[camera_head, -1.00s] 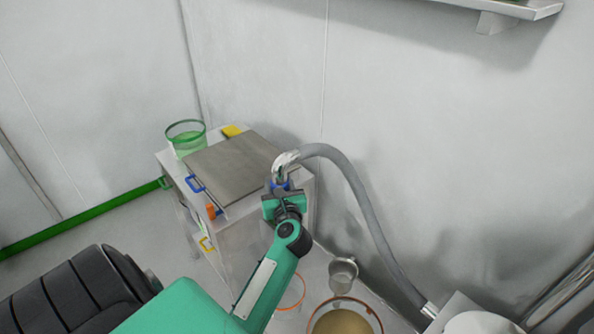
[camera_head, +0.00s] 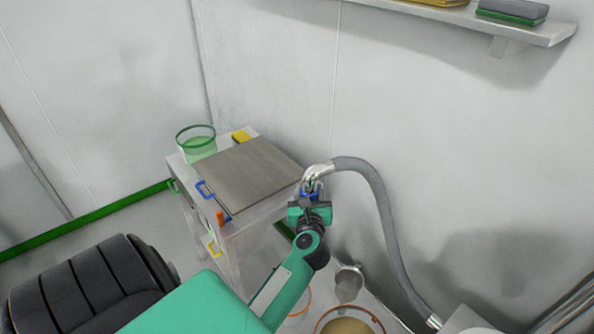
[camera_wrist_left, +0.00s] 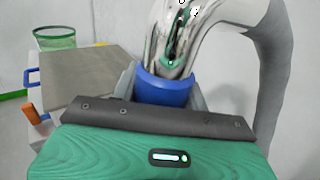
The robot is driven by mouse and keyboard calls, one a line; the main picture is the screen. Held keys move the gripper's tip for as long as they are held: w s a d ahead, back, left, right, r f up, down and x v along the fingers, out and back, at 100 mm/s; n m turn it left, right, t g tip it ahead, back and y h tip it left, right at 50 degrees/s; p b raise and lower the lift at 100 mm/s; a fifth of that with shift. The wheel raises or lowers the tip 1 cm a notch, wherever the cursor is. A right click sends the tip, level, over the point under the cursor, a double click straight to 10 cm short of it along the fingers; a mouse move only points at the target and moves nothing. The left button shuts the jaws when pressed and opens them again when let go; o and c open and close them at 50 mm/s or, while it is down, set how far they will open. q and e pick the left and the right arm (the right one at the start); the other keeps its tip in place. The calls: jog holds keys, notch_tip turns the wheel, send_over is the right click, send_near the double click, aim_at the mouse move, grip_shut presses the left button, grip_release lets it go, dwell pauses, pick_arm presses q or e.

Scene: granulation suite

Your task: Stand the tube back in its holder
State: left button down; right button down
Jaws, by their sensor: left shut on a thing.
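The tube is a grey hose (camera_head: 378,195) with a shiny metal elbow (camera_head: 319,171) and a blue collar (camera_wrist_left: 164,88) at its end. My left gripper (camera_head: 311,200) is shut on the blue collar, beside the right corner of the cart. In the left wrist view the metal elbow (camera_wrist_left: 182,45) rises above the jaws and the hose (camera_wrist_left: 264,60) curves down to the right. The hose's other end runs to a metal fitting at the lower right. I cannot clearly make out the tube's holder. My right gripper is not in view.
A white cart (camera_head: 272,210) carries a grey-brown board (camera_head: 247,172), a green-rimmed container (camera_head: 197,146) and a yellow item (camera_head: 241,136). A metal cup (camera_head: 348,280) and a tan-filled round container (camera_head: 346,325) stand low. A shelf (camera_head: 540,31) is on the wall.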

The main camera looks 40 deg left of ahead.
pick_arm(q)
jog(key=w+d+m+t+h, duration=0.4)
jog(key=w+d+m+h, duration=0.2)
jog(key=w+d+h, duration=0.5)
notch_tip(320, 180, down, 12)
jog(key=d+y+b, duration=0.2)
jog(key=y+b, duration=0.1)
jog(key=b, duration=0.6)
jog(key=shift+s, duration=0.35)
jog(key=shift+r, duration=0.1)
jog(key=c, duration=0.7)
grip_release()
jog(key=shift+o, duration=0.2)
jog(key=shift+s, duration=0.1)
